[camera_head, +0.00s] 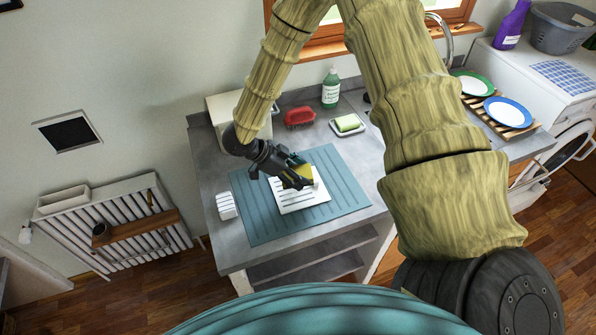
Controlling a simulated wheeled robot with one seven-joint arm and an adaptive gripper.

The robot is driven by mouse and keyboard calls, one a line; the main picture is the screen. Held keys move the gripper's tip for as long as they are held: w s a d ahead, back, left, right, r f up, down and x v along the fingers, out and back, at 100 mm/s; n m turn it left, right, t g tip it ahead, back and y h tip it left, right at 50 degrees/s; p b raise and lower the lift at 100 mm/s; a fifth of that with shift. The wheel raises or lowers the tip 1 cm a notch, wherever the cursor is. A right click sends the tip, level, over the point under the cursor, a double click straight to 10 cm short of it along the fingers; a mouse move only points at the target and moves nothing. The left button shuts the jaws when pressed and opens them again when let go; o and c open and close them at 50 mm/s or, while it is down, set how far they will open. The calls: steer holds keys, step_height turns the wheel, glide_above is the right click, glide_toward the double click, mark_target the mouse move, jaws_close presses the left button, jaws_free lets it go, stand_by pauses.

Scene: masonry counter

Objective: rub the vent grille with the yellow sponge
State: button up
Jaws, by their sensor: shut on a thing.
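The white slotted vent grille (291,202) lies on a ribbed teal mat (256,226) on the grey counter. My gripper (301,178) is over the grille's upper right part, shut on the yellow sponge (309,172). The sponge is partly hidden by the dark fingers. It is at or just above the grille; I cannot tell whether it touches.
A small white ribbed item (226,206) stands left of the mat. Behind the mat are a red brush-like item (300,117), a green bottle (331,88) and a soap dish (348,125). A plate rack (513,128) stands right, beyond my arm.

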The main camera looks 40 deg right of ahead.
mark_target(308, 171)
steer(key=shift+r, duration=0.3)
steer(key=shift+r, duration=1.5)
steer(key=shift+s, duration=0.1)
